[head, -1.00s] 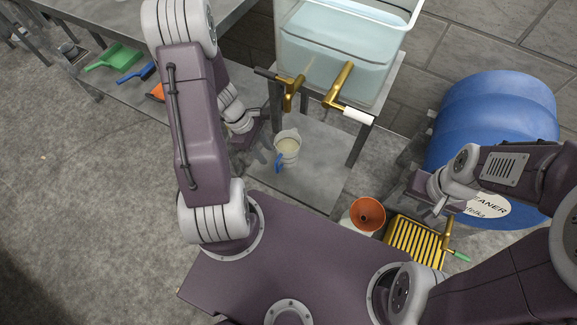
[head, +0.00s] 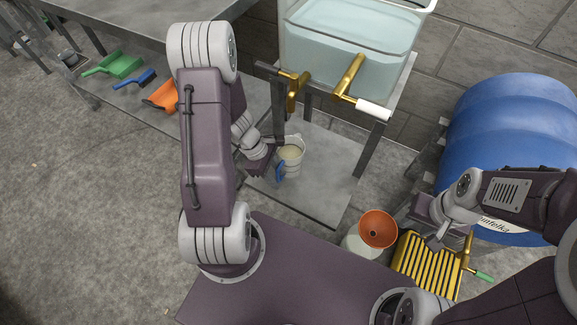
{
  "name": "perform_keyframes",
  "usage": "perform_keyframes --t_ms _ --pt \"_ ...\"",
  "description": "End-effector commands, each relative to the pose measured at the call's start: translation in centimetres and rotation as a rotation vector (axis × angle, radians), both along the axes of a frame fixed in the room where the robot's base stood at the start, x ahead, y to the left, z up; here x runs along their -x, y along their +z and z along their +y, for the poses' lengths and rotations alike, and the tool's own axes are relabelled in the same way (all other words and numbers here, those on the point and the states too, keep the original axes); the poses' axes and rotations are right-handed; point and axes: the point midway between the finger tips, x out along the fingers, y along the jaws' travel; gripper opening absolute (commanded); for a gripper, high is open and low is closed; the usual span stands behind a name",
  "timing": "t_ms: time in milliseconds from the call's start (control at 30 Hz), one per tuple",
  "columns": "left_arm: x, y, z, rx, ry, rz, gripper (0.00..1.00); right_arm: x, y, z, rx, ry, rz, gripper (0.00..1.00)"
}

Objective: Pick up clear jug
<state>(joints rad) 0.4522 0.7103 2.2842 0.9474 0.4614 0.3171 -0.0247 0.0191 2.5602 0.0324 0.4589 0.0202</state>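A clear jug (head: 291,157) with a blue handle (head: 279,172) and pale contents stands upright on the low grey shelf under the water tank in the head view. My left gripper (head: 272,160) is just left of the jug, close to its handle side. Its fingers are small and partly hidden, so I cannot tell whether they are open or touch the jug. My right gripper (head: 439,238) hangs over the yellow slatted tray, away from the jug; its finger gap is unclear.
The clear water tank (head: 345,45) with brass taps (head: 348,75) stands above the jug, and stand legs rise nearby. An orange funnel (head: 378,229), yellow tray (head: 425,262) and blue barrel (head: 515,135) are at right. Green (head: 118,65), blue (head: 140,78) and orange (head: 163,96) scoops lie at left.

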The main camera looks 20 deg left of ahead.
Motion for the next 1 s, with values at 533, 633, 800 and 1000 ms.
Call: perform_keyframes --t_ms 533,633,800,1000 --pt "-0.01 0.08 -0.02 0.000 0.000 0.000 0.00 -0.01 0.10 0.00 0.000 0.000 0.000 0.36" --pt "-0.02 0.08 -0.02 0.000 0.000 0.000 0.00 -0.02 0.10 0.00 0.000 0.000 -0.001 0.36" --pt "-0.02 0.08 -0.02 0.000 0.000 -0.001 0.00 -0.01 0.10 0.00 0.000 0.000 0.000 0.36" --pt "-0.03 0.08 -0.01 0.000 0.000 -0.001 0.00 -0.01 0.09 0.00 0.000 0.000 0.000 0.36"
